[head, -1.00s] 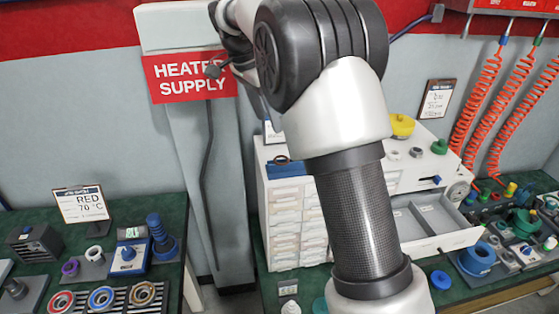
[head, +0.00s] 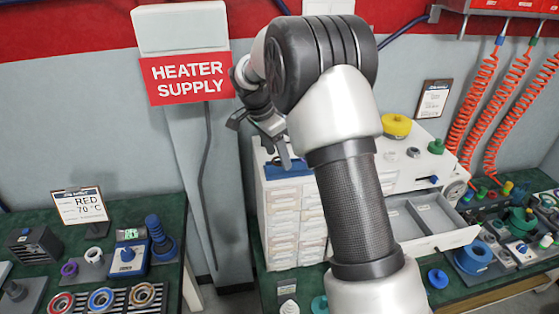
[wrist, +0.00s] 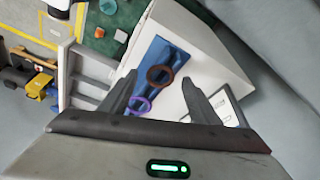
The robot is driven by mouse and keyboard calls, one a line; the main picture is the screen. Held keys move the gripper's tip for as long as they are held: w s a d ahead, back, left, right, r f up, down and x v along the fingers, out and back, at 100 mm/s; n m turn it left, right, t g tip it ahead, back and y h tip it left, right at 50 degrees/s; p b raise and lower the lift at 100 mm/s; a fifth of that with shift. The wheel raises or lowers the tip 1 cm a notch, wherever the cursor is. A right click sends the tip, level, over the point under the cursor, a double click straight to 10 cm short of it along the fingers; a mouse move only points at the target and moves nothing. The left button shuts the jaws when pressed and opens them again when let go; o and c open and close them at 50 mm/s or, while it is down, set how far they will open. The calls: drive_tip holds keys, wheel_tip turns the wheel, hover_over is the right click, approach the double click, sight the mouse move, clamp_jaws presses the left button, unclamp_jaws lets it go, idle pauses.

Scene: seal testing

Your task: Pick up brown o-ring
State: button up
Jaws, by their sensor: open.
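The brown o-ring (wrist: 149,76) lies on a blue holder (wrist: 153,51) in the wrist view. A purple o-ring (wrist: 147,103) is nearer the gripper on the same holder. My gripper (wrist: 158,79) is open and empty, with its two fingers apart on either side of the brown o-ring in the picture; its height above it is hard to tell. In the head view, my gripper (head: 260,140) is above the blue holder (head: 264,170) on the white drawer cabinet (head: 298,202). The o-rings cannot be made out there.
An open drawer (head: 430,222) juts from the cabinet's right side. A yellow part (head: 396,126) and other small parts stand on the cabinet top. A heater supply post (head: 205,150) stands left of the cabinet. The left bench (head: 35,285) holds several rings and fixtures.

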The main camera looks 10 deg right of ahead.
drive_tip(key=c, duration=1.1)
